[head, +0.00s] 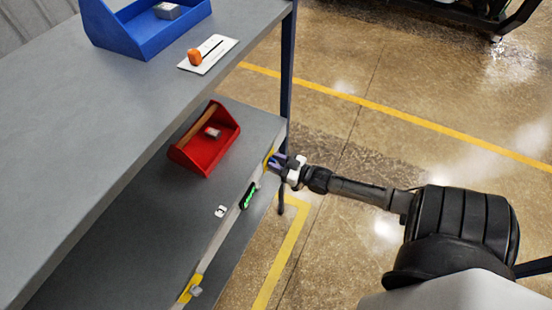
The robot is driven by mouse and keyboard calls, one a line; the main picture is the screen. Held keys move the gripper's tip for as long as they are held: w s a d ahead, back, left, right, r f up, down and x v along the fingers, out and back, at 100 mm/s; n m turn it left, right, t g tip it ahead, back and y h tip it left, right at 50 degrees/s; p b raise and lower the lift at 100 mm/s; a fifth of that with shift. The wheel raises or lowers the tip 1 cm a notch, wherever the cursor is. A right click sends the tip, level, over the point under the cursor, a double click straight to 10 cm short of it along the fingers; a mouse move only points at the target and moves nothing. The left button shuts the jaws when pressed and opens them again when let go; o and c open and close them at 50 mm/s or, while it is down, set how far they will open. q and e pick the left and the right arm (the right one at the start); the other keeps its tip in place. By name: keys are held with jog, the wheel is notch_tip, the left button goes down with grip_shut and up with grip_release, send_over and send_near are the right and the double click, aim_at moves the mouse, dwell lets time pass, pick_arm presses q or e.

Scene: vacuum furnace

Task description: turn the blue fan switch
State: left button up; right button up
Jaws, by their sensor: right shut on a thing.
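My right gripper (281,162) comes in from the right and reaches the yellow plate (268,158) at the far end of a long pale strip along the lower shelf's front edge. It is shut at this plate. Blue-violet colour shows at its fingertips, which I take to be the blue fan switch (276,159). The fingers mostly hide it, so its turned position cannot be read. My left gripper is not in view.
A green-lit unit (249,196) and another yellow plate (188,288) sit along the strip (223,232). A red bin (204,150) stands on the lower shelf. A blue bin (135,32) and an orange knob (195,57) are above. A dark blue post (287,70) stands beyond my gripper.

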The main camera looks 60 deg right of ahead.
jog(key=shift+d+m+p, duration=0.15)
jog(key=shift+m+p, duration=1.05)
jog(key=shift+m, duration=2.2)
jog(key=o, duration=0.6)
jog(key=shift+s, duration=0.1)
jog(key=shift+s+d, duration=0.15)
jog(key=shift+s, duration=3.25)
jog(key=shift+s+d, duration=0.15)
jog(key=shift+s, duration=3.25)
